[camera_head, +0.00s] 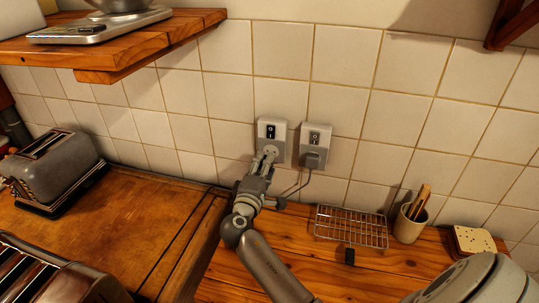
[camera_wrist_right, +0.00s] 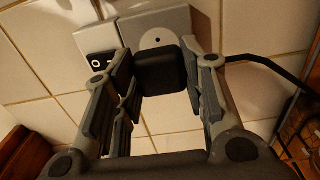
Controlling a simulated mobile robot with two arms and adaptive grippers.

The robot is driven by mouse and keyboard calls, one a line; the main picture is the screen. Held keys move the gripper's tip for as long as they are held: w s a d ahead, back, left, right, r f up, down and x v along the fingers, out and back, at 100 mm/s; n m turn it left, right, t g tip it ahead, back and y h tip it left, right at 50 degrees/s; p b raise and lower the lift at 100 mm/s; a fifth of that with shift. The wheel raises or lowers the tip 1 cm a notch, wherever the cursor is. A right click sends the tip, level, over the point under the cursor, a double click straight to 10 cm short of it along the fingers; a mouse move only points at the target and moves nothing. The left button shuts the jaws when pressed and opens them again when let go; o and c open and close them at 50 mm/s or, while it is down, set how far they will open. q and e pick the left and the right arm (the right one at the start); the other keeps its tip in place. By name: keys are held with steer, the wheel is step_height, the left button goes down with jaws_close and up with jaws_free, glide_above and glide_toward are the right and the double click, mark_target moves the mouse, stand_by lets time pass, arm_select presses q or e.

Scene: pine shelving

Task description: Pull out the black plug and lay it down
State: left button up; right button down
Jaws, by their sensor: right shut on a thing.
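My right gripper (camera_head: 268,158) is at the left wall socket (camera_head: 271,133), low on the tiled wall. In the right wrist view, the black plug (camera_wrist_right: 160,72) sits between the fingers of this gripper (camera_wrist_right: 162,85), which is shut on it. A black cable (camera_wrist_right: 262,62) shows to its right. Behind the plug, much of the socket's round face (camera_wrist_right: 158,38) shows, with one hole visible. I cannot tell whether the pins are still in the socket. In the head view the gripper hides the plug. My left gripper is not in view.
A second socket (camera_head: 317,134) to the right holds a dark grey plug (camera_head: 313,159) with a hanging cord. Below are a wire rack (camera_head: 351,227), a utensil cup (camera_head: 409,224) and a toaster (camera_head: 50,170) at left. The wooden counter (camera_head: 340,283) has bare room in front of the rack.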

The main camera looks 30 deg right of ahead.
steer(key=shift+v, duration=0.9)
